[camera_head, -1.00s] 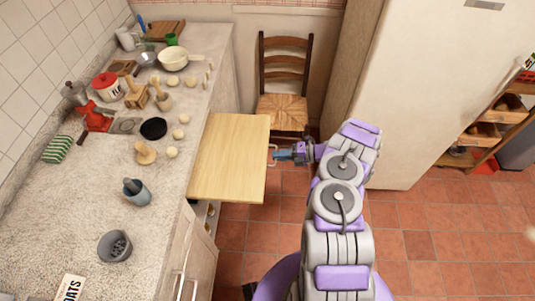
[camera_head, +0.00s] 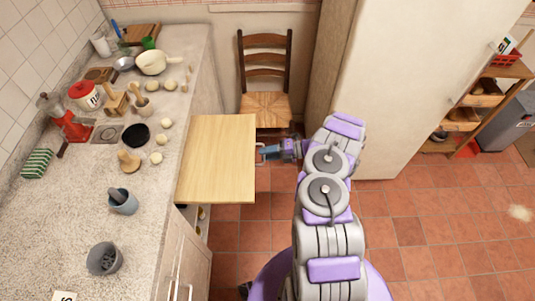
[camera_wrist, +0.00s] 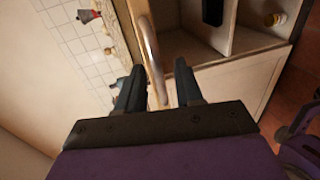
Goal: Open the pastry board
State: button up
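The pastry board (camera_head: 222,160) is a pale wooden panel. It sticks far out from under the counter's right side, level over the floor. Its metal handle (camera_head: 260,153) is on the board's right edge; it also shows as a shiny curved bar in the wrist view (camera_wrist: 150,45). My gripper (camera_head: 266,152) is at this handle. In the wrist view, the dark fingers (camera_wrist: 158,68) stand apart on either side of the bar, with gaps showing, so the gripper is open around it.
The stone counter (camera_head: 70,225) on the left holds a mortar (camera_head: 122,203), a grey bowl (camera_head: 104,258), a black dish (camera_head: 136,135) and dough balls. A wooden chair (camera_head: 265,105) stands behind the board. A pale fridge (camera_head: 420,80) is to the right. Tiled floor (camera_head: 420,235) lies open at right.

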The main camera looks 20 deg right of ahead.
jog(key=p+v, duration=0.1)
jog(key=v, duration=1.6)
jog(key=shift+d+p, duration=0.25)
jog(key=shift+p, duration=0.05)
